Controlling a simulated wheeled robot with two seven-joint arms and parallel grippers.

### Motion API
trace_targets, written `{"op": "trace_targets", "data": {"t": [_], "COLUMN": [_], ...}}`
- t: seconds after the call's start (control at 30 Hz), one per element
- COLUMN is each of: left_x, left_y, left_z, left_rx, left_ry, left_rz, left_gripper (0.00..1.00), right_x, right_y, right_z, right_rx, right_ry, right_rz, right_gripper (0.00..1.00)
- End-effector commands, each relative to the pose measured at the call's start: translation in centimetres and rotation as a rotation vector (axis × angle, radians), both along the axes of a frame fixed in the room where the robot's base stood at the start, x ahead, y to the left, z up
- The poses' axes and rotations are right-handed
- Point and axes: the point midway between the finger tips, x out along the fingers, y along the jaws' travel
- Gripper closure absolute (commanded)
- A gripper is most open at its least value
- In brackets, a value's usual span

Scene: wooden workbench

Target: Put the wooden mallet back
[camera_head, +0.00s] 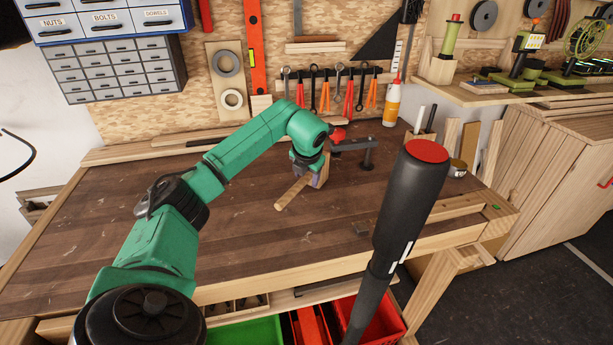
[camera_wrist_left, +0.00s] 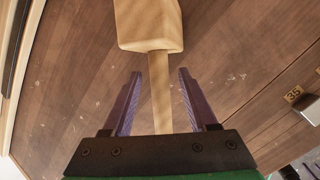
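The wooden mallet (camera_head: 292,194) lies on the workbench (camera_head: 120,205), with its pale handle towards the front in the head view. Its blocky head (camera_wrist_left: 148,24) is at the top of the left wrist view, and the handle runs down from it. My left gripper (camera_head: 316,181) is low over the mallet and hides part of it in the head view. In the left wrist view its purple fingers (camera_wrist_left: 160,75) are open, one on each side of the handle, with gaps visible. My right gripper is not in view.
A dark clamp-like tool (camera_head: 367,152) stands just right of my left gripper. Red bins (camera_head: 380,322) sit below the front edge. The bench's left side is clear.

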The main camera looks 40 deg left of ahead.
Motion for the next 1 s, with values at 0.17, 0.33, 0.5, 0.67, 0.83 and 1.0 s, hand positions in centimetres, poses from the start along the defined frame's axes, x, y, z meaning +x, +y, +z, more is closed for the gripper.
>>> {"op": "trace_targets", "data": {"t": [0.17,0.33,0.5,0.67,0.83,1.0], "left_x": [-0.1,-1.3,-2.8,-3.7,-3.9,-3.9], "left_y": [-0.2,-1.3,-2.8,-3.6,-3.8,-3.8], "left_z": [0.6,3.9,8.1,10.4,10.8,10.8], "left_rx": [0.000,0.001,0.001,0.001,0.000,0.000], "left_ry": [-0.002,-0.005,-0.006,-0.003,0.001,0.000], "left_rz": [-0.001,-0.003,-0.002,-0.002,0.000,0.000], "left_gripper": [0.42,0.42,0.42,0.42,0.42,0.42], "right_x": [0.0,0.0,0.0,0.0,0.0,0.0], "right_y": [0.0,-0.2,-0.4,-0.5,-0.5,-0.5], "right_z": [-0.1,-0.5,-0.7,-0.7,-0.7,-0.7], "right_rx": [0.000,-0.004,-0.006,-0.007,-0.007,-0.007], "right_ry": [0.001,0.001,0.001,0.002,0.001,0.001], "right_rz": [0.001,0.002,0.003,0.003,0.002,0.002], "right_gripper": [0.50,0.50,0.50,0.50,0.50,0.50]}}
